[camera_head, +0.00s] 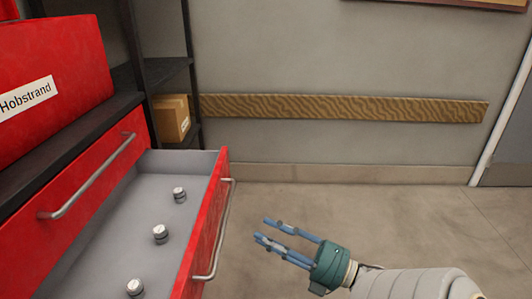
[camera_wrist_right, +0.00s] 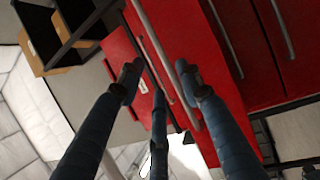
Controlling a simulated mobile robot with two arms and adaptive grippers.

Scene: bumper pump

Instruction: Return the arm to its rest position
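My right gripper (camera_head: 278,241) is in the lower middle of the head view, to the right of the open drawer and apart from its handle. Its blue fingers are spread and nothing shows between them. In the right wrist view the fingers (camera_wrist_right: 158,92) are also apart and empty, with red drawer fronts beyond them. My left gripper shows in neither view.
The red cabinet's drawer (camera_head: 212,225) stands open with a metal handle (camera_head: 218,230). Several small metal pieces (camera_head: 160,234) stand inside. A shelf holds a cardboard box (camera_head: 171,118). The floor (camera_head: 360,215) toward the wall is clear.

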